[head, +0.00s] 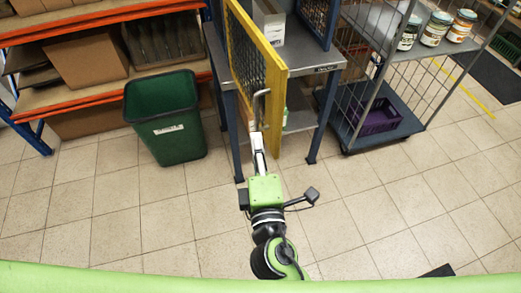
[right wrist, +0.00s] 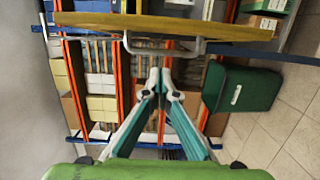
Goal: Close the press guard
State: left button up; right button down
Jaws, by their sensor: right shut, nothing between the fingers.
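The press guard (head: 273,98) is a yellow-framed mesh panel. It stands swung out past the front edge of the grey metal table and shows edge-on as a yellow bar (right wrist: 90,20) in the right wrist view. Its grey bar handle (head: 256,108) sits on the panel's left face; the handle also shows in the right wrist view (right wrist: 190,49). My right gripper (head: 256,137) is shut and empty, its tips close to the handle's lower end; I cannot tell whether they touch. My left gripper is not in view.
A dark green bin (head: 163,105) stands left of the table (head: 328,60). Orange-edged shelves (head: 105,94) with boxes stand behind it. A wire cage trolley (head: 392,112) with jars and a purple crate (head: 378,118) stands to the right. The tiled floor in front is clear.

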aim_at(270, 124)
jog(key=shift+w+d+p, duration=0.45)
jog(key=shift+w+d, duration=0.05)
jog(key=shift+w, duration=0.5)
jog(key=shift+w+d+p, duration=0.45)
jog(key=shift+w+d, duration=0.05)
jog(key=shift+w, duration=0.45)
jog(key=shift+w+d+p, duration=0.45)
jog(key=shift+w+d, duration=0.05)
jog(key=shift+w, duration=0.5)
